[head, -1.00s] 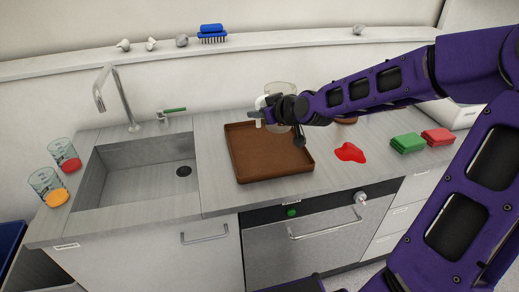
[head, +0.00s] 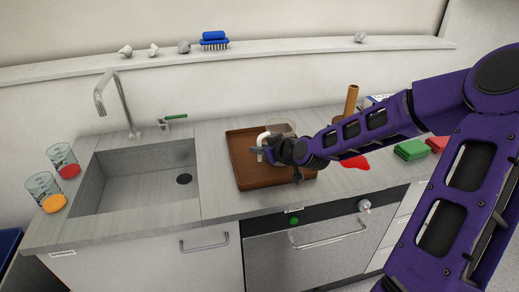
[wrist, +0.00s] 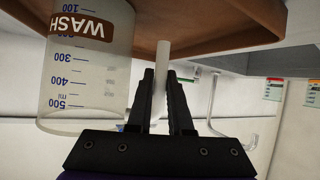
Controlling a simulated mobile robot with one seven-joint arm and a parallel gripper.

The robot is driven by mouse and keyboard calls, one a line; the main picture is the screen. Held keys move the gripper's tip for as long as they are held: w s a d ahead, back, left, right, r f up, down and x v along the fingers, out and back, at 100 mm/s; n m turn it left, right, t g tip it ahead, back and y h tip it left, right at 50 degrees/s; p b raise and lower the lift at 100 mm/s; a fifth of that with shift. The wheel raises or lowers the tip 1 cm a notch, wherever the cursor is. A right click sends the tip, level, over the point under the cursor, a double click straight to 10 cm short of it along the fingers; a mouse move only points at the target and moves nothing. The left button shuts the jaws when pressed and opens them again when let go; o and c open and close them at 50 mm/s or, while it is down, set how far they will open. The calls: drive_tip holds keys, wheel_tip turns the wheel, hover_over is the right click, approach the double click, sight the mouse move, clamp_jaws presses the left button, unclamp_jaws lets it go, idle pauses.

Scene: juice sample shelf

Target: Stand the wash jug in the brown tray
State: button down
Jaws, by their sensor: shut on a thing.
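The wash jug (head: 283,127) is a clear vessel with a white handle, mostly hidden behind my gripper in the head view. The wrist view shows its WASH label and its scale (wrist: 85,70), upside down in the picture. My gripper (wrist: 160,78) is shut on the jug's white handle (wrist: 162,62). The brown tray (head: 243,160) lies on the counter right of the sink, and its edge also shows in the wrist view (wrist: 225,28). The jug is at the tray, upright as far as I see. I cannot tell whether its base touches the tray floor.
A brown cylinder (head: 352,98) stands behind my arm. The sink (head: 140,180) and tap (head: 118,105) are left; two beakers stand beyond.

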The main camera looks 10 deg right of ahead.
drive_tip(key=shift+f, duration=0.1)
drive_tip(key=c, duration=0.8)
unclamp_jaws()
drive_tip(key=shift+c, duration=0.2)
drive_tip(key=shift+s+d+r, duration=0.25)
drive_tip(key=shift+s+r, duration=0.15)
drive_tip(key=p+v, duration=0.3)
drive_tip(key=v, duration=0.8)
drive_tip(key=shift+a, duration=0.15)
